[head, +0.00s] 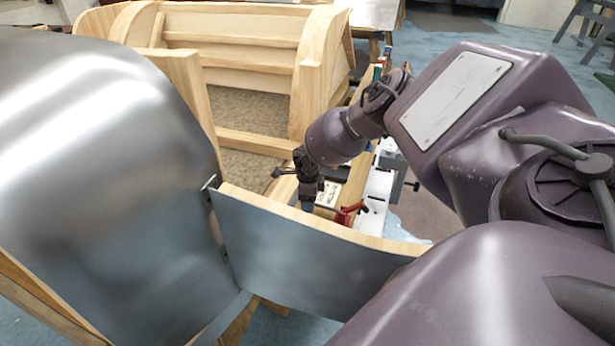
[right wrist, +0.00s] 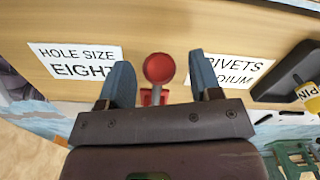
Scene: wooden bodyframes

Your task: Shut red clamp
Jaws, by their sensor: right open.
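The red clamp (head: 348,213) sits on the wooden bench beyond the curved metal panel in the head view. In the right wrist view, the clamp's round red knob (right wrist: 159,68) faces the camera, with a red base part just below it. My right gripper (head: 308,201) points down to the left of the clamp in the head view. In the right wrist view, my right gripper (right wrist: 160,68) is open, with one blue finger on each side of the knob and gaps on both sides. The gripper body hides part of the clamp's lower end. My left gripper is not in view.
A curved metal-faced panel (head: 300,255) stands in front of the bench, with a large metal sheet (head: 95,170) at left. A wooden frame (head: 235,55) stands behind. Signs (right wrist: 75,60) (right wrist: 232,72) flank the clamp. A black yellow-labelled object (right wrist: 290,75) is at right.

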